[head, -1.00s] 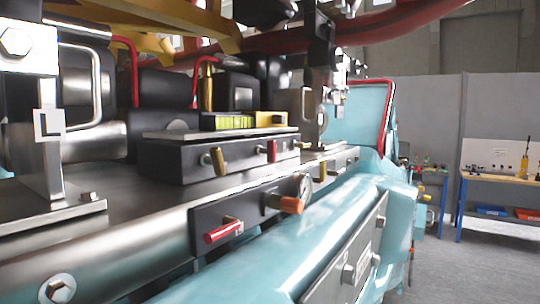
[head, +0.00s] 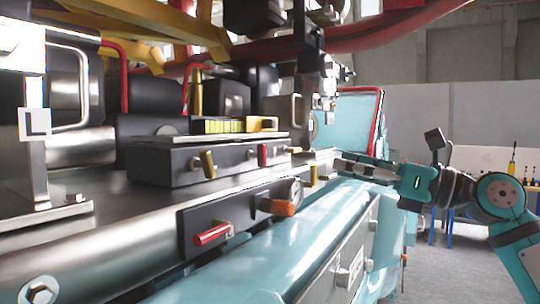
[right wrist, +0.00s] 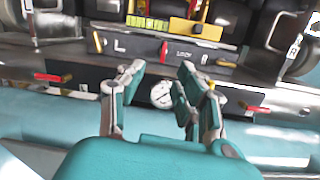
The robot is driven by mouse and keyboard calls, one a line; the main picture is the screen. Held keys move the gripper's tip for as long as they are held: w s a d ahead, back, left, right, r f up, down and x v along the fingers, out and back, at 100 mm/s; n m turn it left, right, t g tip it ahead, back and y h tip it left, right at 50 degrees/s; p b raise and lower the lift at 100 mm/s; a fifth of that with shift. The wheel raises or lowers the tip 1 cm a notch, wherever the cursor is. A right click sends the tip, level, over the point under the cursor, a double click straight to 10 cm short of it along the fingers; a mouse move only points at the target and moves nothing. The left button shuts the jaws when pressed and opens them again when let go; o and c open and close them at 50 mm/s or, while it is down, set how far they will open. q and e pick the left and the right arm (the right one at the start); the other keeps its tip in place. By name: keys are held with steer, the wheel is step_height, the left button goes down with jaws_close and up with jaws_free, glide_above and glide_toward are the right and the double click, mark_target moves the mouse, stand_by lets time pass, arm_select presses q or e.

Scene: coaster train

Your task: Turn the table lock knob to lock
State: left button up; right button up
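My right gripper (head: 345,165) comes in from the right in the head view, its fingers pointing left toward the machine's front rail. In the right wrist view the same gripper (right wrist: 161,72) is open, with its two fingers apart and nothing between them. A red knob (right wrist: 164,48) beside partly legible lettering sits on the dark upper box, beyond and between the fingertips. In the head view this red knob (head: 262,155) stands upright, right of a yellow knob (head: 208,163). I cannot tell for sure which knob is the table lock. My left gripper is not in view.
The lower dark panel carries a red handle (head: 212,234), an orange knob (head: 278,207) and a round dial (right wrist: 162,95). Another red handle (right wrist: 258,110) is right of the fingers. A teal cover (head: 300,235) runs along the machine's front.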

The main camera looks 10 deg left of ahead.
steer(key=r+n+h, duration=0.1)
steer(key=h, duration=0.1)
steer(key=p, duration=0.7)
glide_toward(265, 153)
steer(key=x, duration=0.7)
steer(key=shift+w+a, duration=0.2)
steer(key=shift+a, duration=0.1)
steer(key=shift+w+a, duration=0.2)
steer(key=shift+a, duration=0.45)
steer(key=shift+f, duration=0.1)
steer(key=shift+d, duration=0.1)
steer(key=shift+c, duration=0.4)
jaws_close()
